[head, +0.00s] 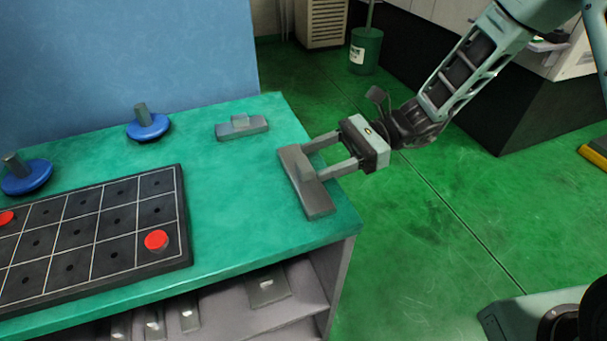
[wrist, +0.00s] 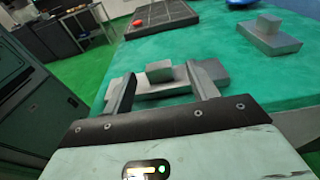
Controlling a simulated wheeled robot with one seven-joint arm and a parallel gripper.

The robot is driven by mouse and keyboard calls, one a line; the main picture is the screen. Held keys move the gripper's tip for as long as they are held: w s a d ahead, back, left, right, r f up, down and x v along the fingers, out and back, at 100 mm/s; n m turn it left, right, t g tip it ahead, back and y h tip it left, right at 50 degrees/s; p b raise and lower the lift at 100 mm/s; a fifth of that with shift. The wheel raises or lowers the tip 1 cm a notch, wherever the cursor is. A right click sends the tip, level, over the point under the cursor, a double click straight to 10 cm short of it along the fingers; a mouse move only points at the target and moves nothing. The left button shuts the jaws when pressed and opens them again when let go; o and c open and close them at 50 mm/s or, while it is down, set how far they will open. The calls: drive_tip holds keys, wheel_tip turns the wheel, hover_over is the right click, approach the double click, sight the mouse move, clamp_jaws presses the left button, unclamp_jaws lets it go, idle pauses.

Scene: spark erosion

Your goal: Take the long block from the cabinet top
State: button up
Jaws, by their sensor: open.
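The long block (head: 308,186) is a grey bar with a small raised knob, lying on the green cabinet top (head: 225,190) near its right edge. It also shows in the wrist view (wrist: 150,86), with its knob between my fingers. My gripper (head: 314,158) is open at the block, its two fingers reaching in from the right on either side of the knob. I cannot tell whether the fingers touch it. A shorter grey block (head: 242,128) with a similar knob lies farther back on the top; it also shows in the wrist view (wrist: 269,38).
A black gridded tray (head: 125,225) with red discs lies at the left. Two blue round bases with grey posts (head: 148,125) (head: 27,176) stand behind it. A shelf below holds more metal pieces (head: 267,285). Open green floor (head: 420,230) lies to the right.

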sight(303, 166)
drive_tip(key=x, duration=0.4)
drive_tip(key=shift+s+f, duration=0.15)
clamp_jaws()
